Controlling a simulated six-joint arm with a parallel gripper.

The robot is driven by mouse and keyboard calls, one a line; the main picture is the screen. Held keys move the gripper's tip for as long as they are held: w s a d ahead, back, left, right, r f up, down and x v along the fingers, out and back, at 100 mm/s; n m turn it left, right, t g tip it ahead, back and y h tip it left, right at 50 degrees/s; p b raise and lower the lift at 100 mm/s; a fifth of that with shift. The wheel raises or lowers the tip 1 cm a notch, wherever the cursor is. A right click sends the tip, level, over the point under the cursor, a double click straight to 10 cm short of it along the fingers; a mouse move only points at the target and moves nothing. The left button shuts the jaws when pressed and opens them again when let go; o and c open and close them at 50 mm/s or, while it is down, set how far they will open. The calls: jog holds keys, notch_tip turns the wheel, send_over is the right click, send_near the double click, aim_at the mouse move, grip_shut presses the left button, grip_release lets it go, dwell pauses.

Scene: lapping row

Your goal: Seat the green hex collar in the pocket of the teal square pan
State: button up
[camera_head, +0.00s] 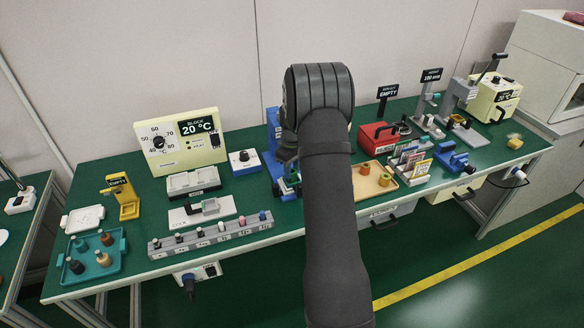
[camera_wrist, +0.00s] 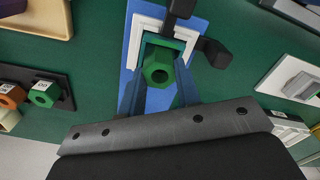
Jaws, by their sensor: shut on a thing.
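The teal square pan (camera_wrist: 181,46) shows just beyond the collar, inside a white square frame on a blue base. The collar and fingers cover much of the pan, so its pocket is hidden. I cannot tell whether the collar is in the pocket or above it.
Black clamp parts (camera_wrist: 216,53) stand close to the pan's frame. A dark rack at left holds another green hex piece (camera_wrist: 44,93) and an orange one (camera_wrist: 10,94). In the head view, a labelled peg rail (camera_head: 212,236) and a red box (camera_head: 378,138) flank my arm.

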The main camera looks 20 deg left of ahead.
jog(key=shift+f, duration=0.55)
jog(key=o, duration=1.1)
jog(key=shift+c, duration=0.2)
jog(key=shift+r, duration=0.1)
notch_tip(320, 180, up, 17)
notch_tip(320, 180, down, 17)
jog(key=shift+f, duration=0.1)
